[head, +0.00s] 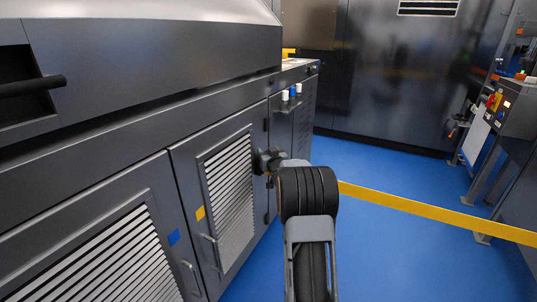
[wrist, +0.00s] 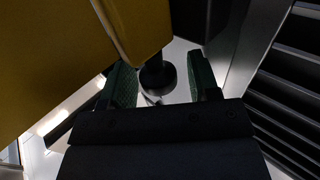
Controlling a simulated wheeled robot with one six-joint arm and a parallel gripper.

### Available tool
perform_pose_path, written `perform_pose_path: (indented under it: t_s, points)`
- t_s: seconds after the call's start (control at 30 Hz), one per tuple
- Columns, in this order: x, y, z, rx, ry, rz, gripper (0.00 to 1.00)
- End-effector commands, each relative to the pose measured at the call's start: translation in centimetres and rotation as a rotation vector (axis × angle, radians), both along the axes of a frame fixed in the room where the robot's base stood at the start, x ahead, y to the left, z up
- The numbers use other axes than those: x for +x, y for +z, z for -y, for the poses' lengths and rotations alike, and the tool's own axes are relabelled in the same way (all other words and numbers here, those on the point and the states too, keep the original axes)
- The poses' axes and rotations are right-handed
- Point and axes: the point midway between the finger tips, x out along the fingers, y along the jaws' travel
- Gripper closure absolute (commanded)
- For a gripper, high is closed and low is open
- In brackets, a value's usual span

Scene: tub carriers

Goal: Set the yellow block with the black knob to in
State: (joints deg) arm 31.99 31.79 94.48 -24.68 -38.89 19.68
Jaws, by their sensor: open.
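The yellow block (wrist: 70,55) fills the upper left of the wrist view, very close to the camera. The black knob (wrist: 157,76) stands beside the block's lower right edge, on a pale surface. My gripper (wrist: 160,80) is open, with one green-padded finger on each side of the knob. I cannot tell whether either finger touches it. In the head view my gripper (head: 262,160) is in front of the dark cabinet, beside a louvred door. The block and knob cannot be made out there at the gripper, and the block's set position cannot be read.
The louvred cabinet door (head: 184,165) with a handle is left of my arm. White and blue cylinders (head: 291,92) sit on the cabinet's far end. A control stand (head: 508,105) is far right.

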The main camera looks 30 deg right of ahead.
Motion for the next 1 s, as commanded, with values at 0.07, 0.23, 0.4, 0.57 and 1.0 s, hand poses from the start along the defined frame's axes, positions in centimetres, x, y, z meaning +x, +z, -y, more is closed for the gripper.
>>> perform_pose_path:
  t_s: [0.07,0.23,0.4,0.57,1.0]
  points:
    - [0.01,0.01,-0.01,0.000,0.000,0.000,0.44]
    - [-0.01,0.01,0.01,0.000,0.000,0.000,0.49]
    - [-0.02,0.01,0.01,0.000,0.000,0.000,0.66]
    - [-0.03,0.01,0.02,0.000,0.000,0.000,0.81]
    - [0.00,0.05,0.10,0.000,0.000,0.000,1.00]
